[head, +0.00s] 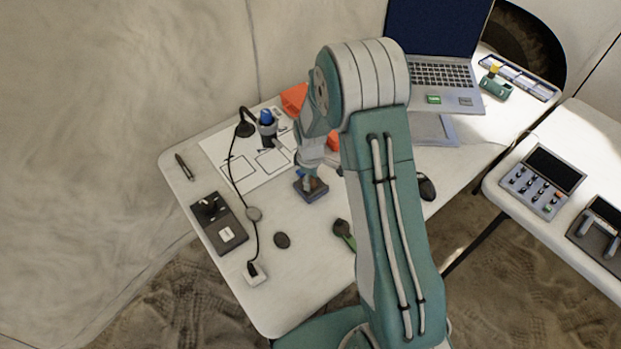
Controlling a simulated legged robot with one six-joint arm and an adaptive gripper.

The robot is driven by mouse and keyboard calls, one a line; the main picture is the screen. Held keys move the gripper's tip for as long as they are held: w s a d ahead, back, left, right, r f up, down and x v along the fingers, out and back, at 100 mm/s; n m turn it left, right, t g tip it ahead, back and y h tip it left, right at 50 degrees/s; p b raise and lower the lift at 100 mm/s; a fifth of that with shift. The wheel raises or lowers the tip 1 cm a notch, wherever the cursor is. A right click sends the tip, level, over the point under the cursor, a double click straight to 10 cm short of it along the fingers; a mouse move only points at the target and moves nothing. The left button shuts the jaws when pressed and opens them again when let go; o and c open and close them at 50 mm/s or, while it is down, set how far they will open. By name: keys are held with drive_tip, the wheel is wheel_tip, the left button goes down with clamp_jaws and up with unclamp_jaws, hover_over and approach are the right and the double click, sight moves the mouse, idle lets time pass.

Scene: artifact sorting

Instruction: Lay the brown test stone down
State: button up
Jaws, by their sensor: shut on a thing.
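My gripper (308,174) points down near the middle of the white table, seen small beyond my arm. It is shut on the brown test stone (317,184), a small brown patch showing at the fingertips. The stone is at a small dark square block or tray (312,195). I cannot tell whether the stone touches it or hangs just above it. My fingers and wrist hide part of the stone.
A dark oval object (282,240) lies on the white table (290,290). A dark device (219,223), a cabled lamp (245,129) and a printed sheet (222,150) are left. A green-handled tool (344,233) lies right, partly behind my arm.

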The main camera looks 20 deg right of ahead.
drive_tip(key=o, duration=1.1)
drive_tip(key=shift+f, duration=0.1)
wheel_tip(320, 180, up, 13)
drive_tip(key=s+r+m+t, duration=0.3)
drive_tip(key=s+r+m, duration=0.2)
drive_tip(key=s+r, duration=0.8)
drive_tip(key=s+r+m+t, duration=0.2)
drive_tip(key=s+r+m, duration=0.3)
drive_tip(key=s, duration=0.8)
drive_tip(key=shift+r, duration=0.6)
drive_tip(key=shift+a, duration=0.1)
